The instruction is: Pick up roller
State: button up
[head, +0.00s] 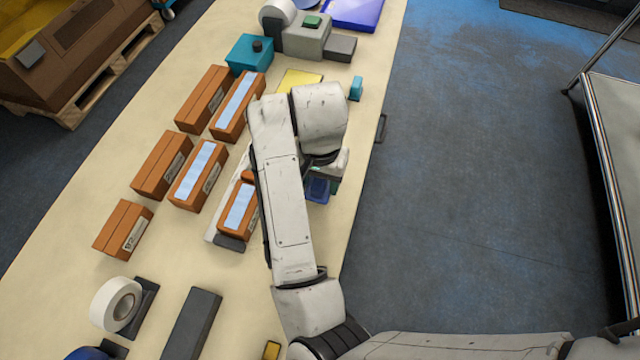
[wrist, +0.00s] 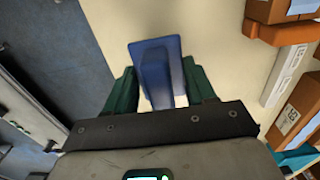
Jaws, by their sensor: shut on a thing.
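My gripper (wrist: 158,75) is shut on a blue object, seemingly the roller (wrist: 156,65), which sits between its two green fingers in the wrist view. A broad blue face of it shows, with a narrower raised part toward the palm. In the head view, the blue roller (head: 318,189) shows below my wrist, over the right part of the cream table (head: 345,215). My arm and wrist hide much of the gripper there. I cannot tell whether the roller touches the table.
Several brown boxes (head: 160,163) stand left of my arm, some with pale strips. A white tape roll (head: 116,303) and a dark block (head: 191,325) are in front. A teal box (head: 249,53) and yellow pad (head: 299,81) lie farther back. Floor right of the table is open.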

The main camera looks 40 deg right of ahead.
jog(key=s+r+p, duration=0.1)
jog(key=s+r, duration=0.9)
jog(key=s, duration=0.4)
jog(key=shift+r, duration=0.2)
